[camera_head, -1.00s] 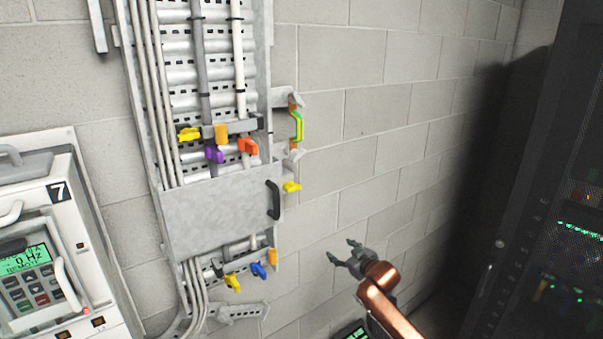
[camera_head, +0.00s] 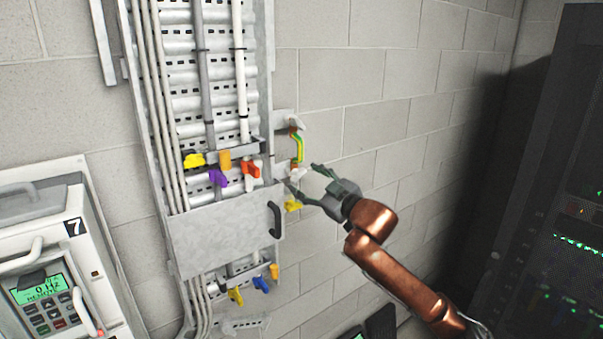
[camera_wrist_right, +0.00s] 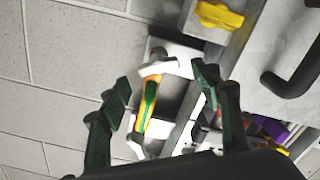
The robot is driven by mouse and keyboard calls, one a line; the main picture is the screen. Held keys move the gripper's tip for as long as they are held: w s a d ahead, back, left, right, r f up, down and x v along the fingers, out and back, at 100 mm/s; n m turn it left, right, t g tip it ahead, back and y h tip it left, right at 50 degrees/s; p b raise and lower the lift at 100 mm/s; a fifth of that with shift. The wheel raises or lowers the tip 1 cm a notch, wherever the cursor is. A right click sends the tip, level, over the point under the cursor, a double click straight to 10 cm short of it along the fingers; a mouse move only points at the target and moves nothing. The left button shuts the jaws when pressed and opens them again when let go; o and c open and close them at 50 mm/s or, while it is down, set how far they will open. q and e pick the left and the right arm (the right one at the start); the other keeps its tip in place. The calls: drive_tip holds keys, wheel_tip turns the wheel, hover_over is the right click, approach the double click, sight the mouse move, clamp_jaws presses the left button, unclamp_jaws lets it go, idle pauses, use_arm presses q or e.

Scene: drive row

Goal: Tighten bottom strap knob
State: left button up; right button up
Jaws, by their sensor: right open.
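A green-and-yellow strap (camera_head: 297,147) hangs at the right edge of the cable tray. A pale wing knob at its bottom end (camera_head: 298,174) is partly hidden by my gripper. The strap (camera_wrist_right: 149,105) shows in the right wrist view, turned about, with the bottom knob (camera_wrist_right: 165,68) at its upper end and the top knob (camera_wrist_right: 135,149) at its lower end. My right gripper (camera_head: 303,178) is open, its fingers to either side of the bottom knob in the wrist view; contact cannot be told. My left gripper is out of view.
A yellow knob (camera_head: 293,205) sits just below the strap. A grey cover plate (camera_head: 222,232) with a black handle (camera_head: 274,219) is to the left. The wall to the right is clear.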

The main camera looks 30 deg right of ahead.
sight(298, 175)
drive_tip(key=shift+w+a+p, duration=0.1)
drive_tip(key=shift+w+p, duration=0.25)
drive_tip(key=shift+w, duration=0.9)
drive_tip(key=shift+c, duration=0.4)
drive_tip(key=c, duration=1.1)
